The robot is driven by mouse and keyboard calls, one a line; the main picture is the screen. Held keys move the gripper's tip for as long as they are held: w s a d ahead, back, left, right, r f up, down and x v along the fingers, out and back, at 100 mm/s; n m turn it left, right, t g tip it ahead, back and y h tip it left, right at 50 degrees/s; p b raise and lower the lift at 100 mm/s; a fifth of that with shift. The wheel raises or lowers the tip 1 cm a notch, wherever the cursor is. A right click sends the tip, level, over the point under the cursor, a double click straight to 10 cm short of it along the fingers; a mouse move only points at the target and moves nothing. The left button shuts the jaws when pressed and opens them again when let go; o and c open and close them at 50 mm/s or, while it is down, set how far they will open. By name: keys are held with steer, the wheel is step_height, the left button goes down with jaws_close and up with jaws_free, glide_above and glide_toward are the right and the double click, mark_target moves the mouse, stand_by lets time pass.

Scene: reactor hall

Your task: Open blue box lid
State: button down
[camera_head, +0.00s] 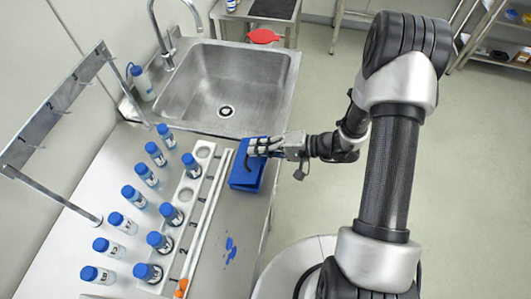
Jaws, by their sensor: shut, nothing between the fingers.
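The blue box (243,178) sits on the steel bench just in front of the sink, near the bench's right edge. My gripper (254,147) is at the top of the box, coming in from the right, with its fingers shut and nothing held. The fingers overlap the box's upper part in the picture; I cannot tell whether they touch it. A dark curved shape lies on the box by the fingertips. My gripper hides part of the box's top, and I cannot tell how the lid stands.
Several blue-capped bottles (133,195) stand left on the bench. A white rack (182,194) holds more beside white rods (208,208). Blue spots (230,250) mark the bench near the front. The sink (226,85) is behind. Open floor (335,100) lies right.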

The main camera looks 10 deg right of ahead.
steer(key=shift+w+a+r+g+h+p, duration=0.3)
steer(key=shift+a+r+h+p, duration=0.1)
steer(key=shift+a+r+h, duration=0.5)
steer(key=w+a+g+h+p, duration=0.2)
steer(key=a+h+p, duration=0.4)
steer(key=shift+w+a+r+g+h, duration=0.25)
steer(key=shift+a+r+g+h, duration=0.1)
steer(key=shift+r, duration=0.1)
steer(key=shift+a, duration=0.2)
steer(key=shift+w+r+p, duration=0.1)
steer(key=shift+p, duration=0.2)
steer(key=a+p+v, duration=0.1)
steer(key=p+v, duration=0.3)
steer(key=v, duration=1.1)
steer(key=shift+r, duration=0.3)
